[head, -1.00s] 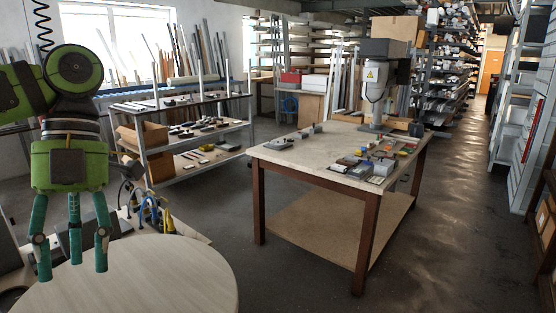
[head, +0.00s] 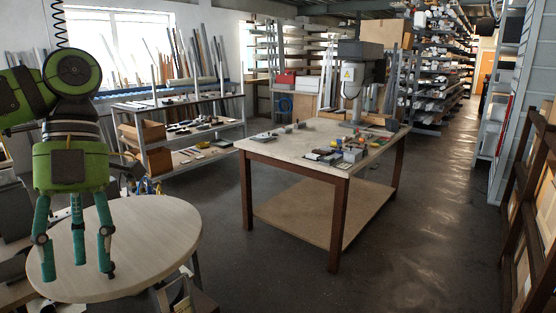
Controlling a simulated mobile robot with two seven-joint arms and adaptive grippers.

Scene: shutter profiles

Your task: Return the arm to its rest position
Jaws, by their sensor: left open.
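My left gripper (head: 76,270) is at the left of the head view, at the end of my green and black left arm. Its teal fingers point down and are spread open, with nothing between them. It hangs in front of a round, pale wooden table (head: 150,235), whose top is bare. I cannot tell how far above the top the fingertips are. My right gripper is out of view.
A workbench (head: 275,155) with a drill press (head: 354,85) and small parts stands in the middle. A shelf cart (head: 190,148) stands behind the round table. Dark wooden racking (head: 515,215) is at the right. The floor (head: 420,230) between is clear.

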